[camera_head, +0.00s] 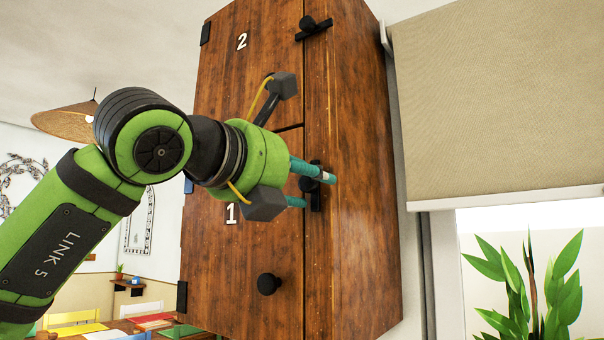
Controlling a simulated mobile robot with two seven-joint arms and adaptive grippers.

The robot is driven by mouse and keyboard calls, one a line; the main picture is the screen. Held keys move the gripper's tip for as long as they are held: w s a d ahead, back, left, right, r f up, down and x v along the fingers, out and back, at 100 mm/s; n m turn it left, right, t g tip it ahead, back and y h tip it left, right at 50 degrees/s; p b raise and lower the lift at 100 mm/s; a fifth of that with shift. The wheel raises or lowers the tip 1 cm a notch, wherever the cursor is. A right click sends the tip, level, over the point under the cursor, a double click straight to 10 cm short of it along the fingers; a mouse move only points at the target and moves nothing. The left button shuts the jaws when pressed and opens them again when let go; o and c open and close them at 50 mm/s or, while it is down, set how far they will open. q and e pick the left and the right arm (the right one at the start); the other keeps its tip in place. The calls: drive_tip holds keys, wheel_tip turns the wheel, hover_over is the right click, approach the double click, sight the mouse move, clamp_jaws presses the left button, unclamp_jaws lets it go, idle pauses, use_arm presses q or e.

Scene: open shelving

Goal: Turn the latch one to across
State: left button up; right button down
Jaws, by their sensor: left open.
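Latch one (315,200) is a black turn-latch beside the white number 1 (231,214) on a brown wooden cabinet (350,240). Its bar looks upright, along the seam between the door and the side strip, and is partly hidden by my fingers. My left gripper (317,189) comes in from the left, open, with its teal fingertips at the latch, one on the upper right and one on the lower left. I cannot tell whether they touch it. My right gripper is not in view.
A second black latch (313,27) near the white number 2 (242,41) lies across the seam. A round black knob (268,284) sits low on the door. A blind (500,100) and a plant (530,290) are at right, and a table (120,327) is at lower left.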

use_arm(q)
clamp_jaws()
drive_tip(key=shift+m, duration=0.3)
drive_tip(key=m, duration=0.3)
drive_tip(key=shift+s+r+m, duration=0.1)
drive_tip(key=shift+m, duration=0.3)
drive_tip(key=m+p, duration=0.1)
drive_tip(key=m, duration=0.3)
drive_tip(key=m+p, duration=0.1)
drive_tip(key=m, duration=0.4)
drive_tip(key=shift+m, duration=0.4)
drive_tip(key=shift+d+f+m+p, duration=0.1)
drive_tip(key=shift+f+m+p, duration=0.1)
drive_tip(key=shift+m, duration=0.75)
drive_tip(key=shift+f+m+p, duration=0.1)
drive_tip(key=shift+m+p, duration=0.05)
drive_tip(key=shift+m, duration=0.8)
